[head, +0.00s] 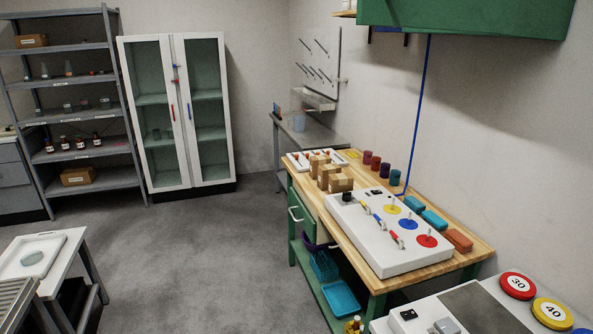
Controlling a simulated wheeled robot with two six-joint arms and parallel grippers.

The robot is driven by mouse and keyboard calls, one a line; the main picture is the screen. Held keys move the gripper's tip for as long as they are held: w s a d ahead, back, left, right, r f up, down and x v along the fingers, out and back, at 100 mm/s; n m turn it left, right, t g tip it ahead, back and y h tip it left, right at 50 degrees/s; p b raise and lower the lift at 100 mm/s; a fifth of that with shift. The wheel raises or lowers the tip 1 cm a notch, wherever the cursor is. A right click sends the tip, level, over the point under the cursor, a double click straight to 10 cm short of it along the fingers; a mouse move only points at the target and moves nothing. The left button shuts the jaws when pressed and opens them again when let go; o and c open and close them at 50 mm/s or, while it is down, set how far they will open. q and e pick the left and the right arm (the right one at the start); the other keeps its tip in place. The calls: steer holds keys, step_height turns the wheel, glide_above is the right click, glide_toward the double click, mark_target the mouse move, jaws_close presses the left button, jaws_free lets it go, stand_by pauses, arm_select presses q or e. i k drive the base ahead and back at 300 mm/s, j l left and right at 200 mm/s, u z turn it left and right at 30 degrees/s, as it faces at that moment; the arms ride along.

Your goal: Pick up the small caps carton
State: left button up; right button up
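Two brown cardboard cartons with pale labels stand on the grey metal shelf rack at the far left. One carton (31,41) is near the top and looks smaller. The other carton (78,177) is on a bottom shelf. Their labels are too small to read, so I cannot tell which is the small caps carton. Several tan block-like boxes (341,183) stand on the wooden workbench and carry no label I can read. Neither of my grippers is in view.
The shelf rack (83,83) also holds bottles and flasks. A glass-door cabinet (180,110) stands beside it, doors shut. The wooden workbench (455,262) carries a white panel (380,235). A small white table (62,266) is at lower left. The grey floor (190,260) between is clear.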

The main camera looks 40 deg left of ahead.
mark_target(342, 182)
steer(key=u, duration=0.35)
steer(key=j+u, duration=0.15)
steer(key=u, duration=0.5)
